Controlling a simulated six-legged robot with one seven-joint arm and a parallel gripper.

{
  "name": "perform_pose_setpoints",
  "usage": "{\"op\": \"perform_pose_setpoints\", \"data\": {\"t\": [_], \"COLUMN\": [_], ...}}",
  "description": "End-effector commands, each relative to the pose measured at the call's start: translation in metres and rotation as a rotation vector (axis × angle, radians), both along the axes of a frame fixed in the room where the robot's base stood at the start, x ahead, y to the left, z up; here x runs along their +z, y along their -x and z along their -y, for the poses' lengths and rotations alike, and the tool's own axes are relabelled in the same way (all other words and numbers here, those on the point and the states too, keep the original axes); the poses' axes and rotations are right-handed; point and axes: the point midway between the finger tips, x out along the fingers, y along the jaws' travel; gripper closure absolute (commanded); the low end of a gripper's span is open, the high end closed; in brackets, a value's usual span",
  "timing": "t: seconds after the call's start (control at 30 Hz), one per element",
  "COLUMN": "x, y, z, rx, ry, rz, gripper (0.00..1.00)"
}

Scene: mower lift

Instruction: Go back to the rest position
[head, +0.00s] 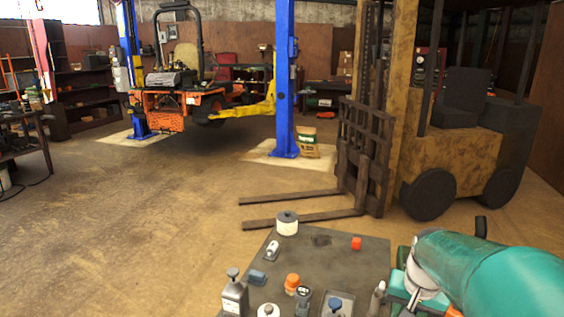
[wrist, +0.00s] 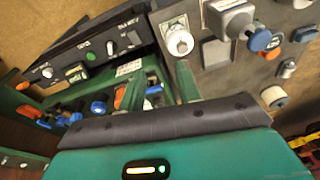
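My gripper (wrist: 160,90) shows at the middle of the wrist view, past its teal housing and black padded edge. Two dark green fingers stand apart with a gap between them, and I see nothing held there. The gripper hangs above my own deck and beside the grey work surface, which fills the upper right of that view. In the head view, my teal arm reaches in from the lower right corner, and the fingertips cannot be made out there.
A forklift (head: 440,130) stands close behind on the right. An orange mower (head: 190,105) stands by blue lift posts (head: 285,80). Open floor (head: 130,220) lies left.

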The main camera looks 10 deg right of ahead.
Motion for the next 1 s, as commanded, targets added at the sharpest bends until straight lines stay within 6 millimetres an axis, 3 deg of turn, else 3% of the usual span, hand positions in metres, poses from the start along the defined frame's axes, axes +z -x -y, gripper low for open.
{"op": "perform_pose_setpoints", "data": {"t": [0.03,0.2,0.4,0.5,0.7,1.0], "x": [0.013,0.043,0.065,0.071,0.073,0.073], "y": [0.0,0.014,0.045,0.061,0.077,0.077], "z": [-0.024,-0.093,-0.162,-0.185,-0.204,-0.204], "rx": [0.062,0.256,0.476,0.564,0.643,0.645], "ry": [0.016,0.061,0.112,0.133,0.151,0.152], "rz": [0.028,0.108,0.202,0.243,0.279,0.279], "gripper": [0.66,0.66,0.66,0.66,0.66,0.66]}}
